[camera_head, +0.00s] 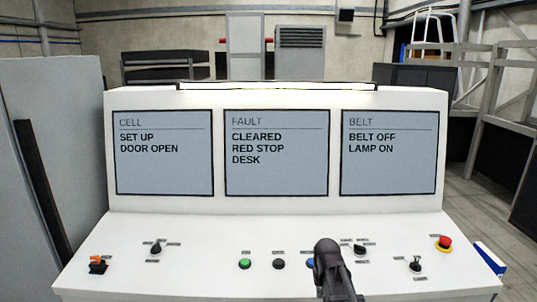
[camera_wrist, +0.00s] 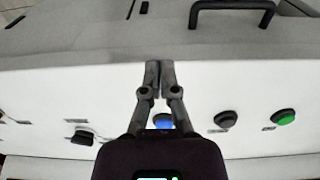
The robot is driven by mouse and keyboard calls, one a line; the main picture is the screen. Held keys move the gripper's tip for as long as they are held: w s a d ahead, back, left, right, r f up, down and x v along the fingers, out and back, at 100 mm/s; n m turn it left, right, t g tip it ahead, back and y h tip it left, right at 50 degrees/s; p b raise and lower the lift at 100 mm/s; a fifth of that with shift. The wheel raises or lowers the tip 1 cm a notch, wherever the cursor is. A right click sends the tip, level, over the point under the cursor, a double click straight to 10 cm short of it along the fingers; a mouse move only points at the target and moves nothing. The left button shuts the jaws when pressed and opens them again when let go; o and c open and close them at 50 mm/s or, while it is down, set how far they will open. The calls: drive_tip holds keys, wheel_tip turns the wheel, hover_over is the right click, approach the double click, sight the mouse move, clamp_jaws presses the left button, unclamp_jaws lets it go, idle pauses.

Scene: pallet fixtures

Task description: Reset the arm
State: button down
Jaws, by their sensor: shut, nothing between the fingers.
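My gripper (camera_head: 326,247) is over the front panel of a white control desk (camera_head: 200,228), just right of the blue button (camera_head: 310,263), which it partly hides. In the wrist view my gripper (camera_wrist: 159,66) has its two fingers together with nothing between them. The blue button (camera_wrist: 163,121) shows there just below the fingers, partly covered by the gripper body. Whether the fingertips touch the desk I cannot tell. The screens read "CELL: SET UP, DOOR OPEN" (camera_head: 162,152), "FAULT: CLEARED, RED STOP, DESK" (camera_head: 277,152) and "BELT: BELT OFF, LAMP ON" (camera_head: 389,152).
On the panel are a green button (camera_head: 245,263), a black button (camera_head: 279,263), black knobs (camera_head: 155,248) (camera_head: 360,249), an orange switch (camera_head: 97,265), a small switch (camera_head: 416,264) and a red mushroom button (camera_head: 444,243). A dark handle (camera_wrist: 232,5) shows in the wrist view.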

drive_tip(key=s+f+b, duration=0.7)
drive_tip(key=s+f, duration=0.1)
drive_tip(key=s, duration=0.3)
drive_tip(key=shift+s+d+f+g, duration=0.15)
drive_tip(key=shift+s+f+g, duration=0.15)
drive_tip(key=shift+s+g, duration=0.1)
idle(0.5)
